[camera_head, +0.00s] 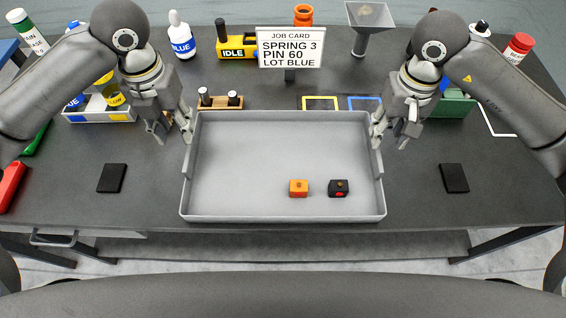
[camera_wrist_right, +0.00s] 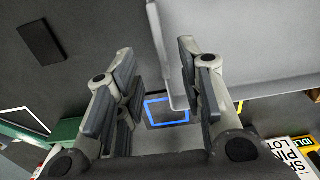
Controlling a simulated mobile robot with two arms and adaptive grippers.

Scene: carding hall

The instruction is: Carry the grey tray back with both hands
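The grey tray (camera_head: 240,215) sits on the dark table near its front edge. An orange block (camera_head: 298,188) and a black block with a red mark (camera_head: 338,188) lie inside it, toward the front right. My left gripper (camera_head: 174,130) is open at the tray's left side, with one finger close to the wall. My right gripper (camera_head: 392,135) is open at the tray's right side. In the right wrist view, the tray's side wall (camera_wrist_right: 162,45) comes down between the spread fingers, nearer one of them. Whether any finger touches it is unclear.
Behind the tray stand a job card sign (camera_head: 290,48), a wooden holder (camera_head: 220,102), and yellow (camera_head: 320,98) and blue (camera_head: 364,98) outlines. A white bin (camera_head: 100,115) is at left, a green bin (camera_head: 455,106) at right. Black pads (camera_head: 112,178) (camera_head: 454,178) flank the tray.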

